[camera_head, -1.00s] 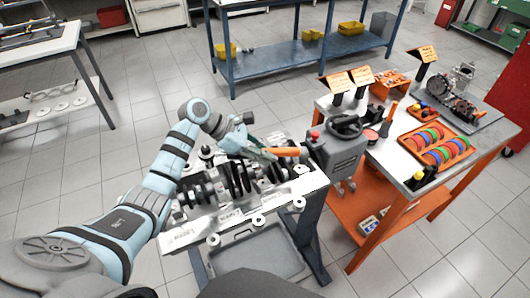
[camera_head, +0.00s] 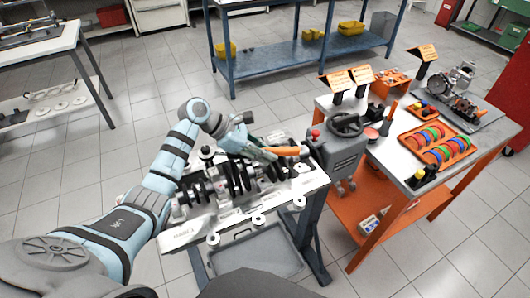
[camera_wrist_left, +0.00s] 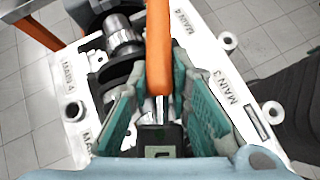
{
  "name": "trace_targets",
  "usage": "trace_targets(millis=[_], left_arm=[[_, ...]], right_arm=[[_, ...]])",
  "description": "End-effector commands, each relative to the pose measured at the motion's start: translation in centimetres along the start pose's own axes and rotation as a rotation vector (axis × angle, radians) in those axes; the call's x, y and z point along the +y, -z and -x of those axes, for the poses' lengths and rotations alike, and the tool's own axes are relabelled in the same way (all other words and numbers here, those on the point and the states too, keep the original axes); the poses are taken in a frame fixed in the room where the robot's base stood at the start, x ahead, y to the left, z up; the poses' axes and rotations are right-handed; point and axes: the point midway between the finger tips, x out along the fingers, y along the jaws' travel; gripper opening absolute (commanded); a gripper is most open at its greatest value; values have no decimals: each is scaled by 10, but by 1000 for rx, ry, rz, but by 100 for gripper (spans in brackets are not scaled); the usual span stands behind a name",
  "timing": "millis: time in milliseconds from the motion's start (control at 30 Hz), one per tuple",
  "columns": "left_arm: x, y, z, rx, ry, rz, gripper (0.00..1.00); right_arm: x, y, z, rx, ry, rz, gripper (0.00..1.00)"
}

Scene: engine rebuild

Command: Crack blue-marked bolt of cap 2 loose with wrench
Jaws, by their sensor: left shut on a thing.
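My left gripper (camera_head: 258,150) is shut on an orange-handled wrench (camera_head: 286,151) above the engine block. The wrist view shows the orange handle (camera_wrist_left: 160,50) rising between the two teal fingers of this gripper (camera_wrist_left: 160,100). The engine block (camera_head: 225,215) lies on a stand, with a dark crankshaft (camera_head: 195,190) along it. In the wrist view the block's pale rails (camera_wrist_left: 205,60) carry labels reading MAIN 3 and MAIN 4. The wrench's working end, cap 2 and its blue-marked bolt cannot be made out. My right gripper is out of view.
A grey machine (camera_head: 340,155) stands close to the block's right end. Beyond it is an orange workbench (camera_head: 400,180) with a tray of coloured rings (camera_head: 437,147). A grey tray (camera_head: 255,255) sits below the block. Open floor lies behind the block.

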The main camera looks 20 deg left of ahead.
Motion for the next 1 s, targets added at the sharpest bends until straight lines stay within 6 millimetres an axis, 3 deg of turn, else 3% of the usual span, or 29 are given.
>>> trace_targets(millis=[1000], left_arm=[[21, 1, 1, 7, -97, 86, 0]], right_arm=[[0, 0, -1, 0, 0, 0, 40]])
